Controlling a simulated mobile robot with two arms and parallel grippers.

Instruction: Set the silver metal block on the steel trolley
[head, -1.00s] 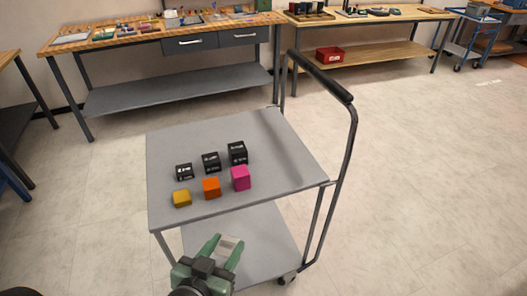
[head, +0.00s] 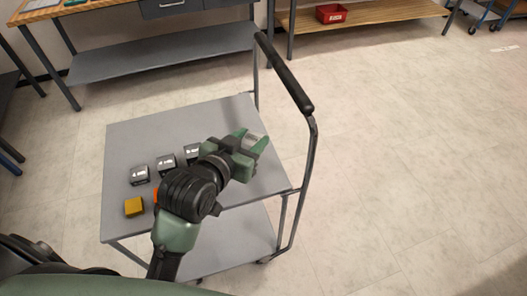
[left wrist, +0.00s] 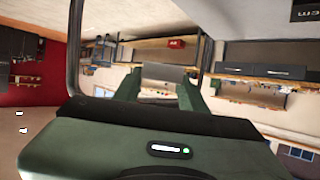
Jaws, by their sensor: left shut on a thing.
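The silver metal block (head: 254,139) is between the fingertips of my left gripper (head: 251,143), which is shut on it. In the left wrist view the block (left wrist: 161,75) shows between the green fingers (left wrist: 160,88). In the head view the gripper and block overlap the right part of the steel trolley's (head: 190,117) grey top, near the handle side. I see no contact with the top, but the exact height is hard to tell. My right gripper is not in view.
Black labelled cubes (head: 140,175) and a yellow cube (head: 134,207) stand on the trolley's left part. My arm mostly hides an orange cube (head: 156,194). The black handle (head: 284,72) rises at the right. The top's back strip is bare. A workbench (head: 165,53) stands behind.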

